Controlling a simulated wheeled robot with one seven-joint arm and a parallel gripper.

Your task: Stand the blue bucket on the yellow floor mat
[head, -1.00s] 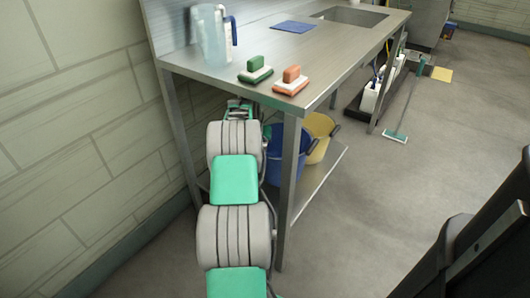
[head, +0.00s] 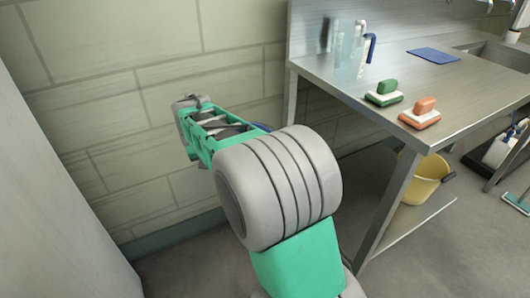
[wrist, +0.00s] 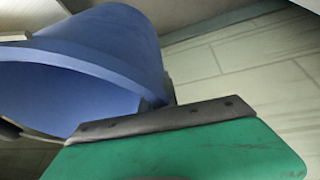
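The blue bucket (wrist: 125,45) fills the upper left of the wrist view, tilted there, with its rim and inside showing. My gripper (wrist: 165,112) is at its rim, and the bucket appears held; only one green finger with a dark pad shows clearly. In the head view my arm reaches out to the left of the table, near the wall. Only a sliver of the blue bucket (head: 262,127) shows behind my arm; the rest is hidden. The yellow floor mat is not in view now.
A wall is close behind my arm.

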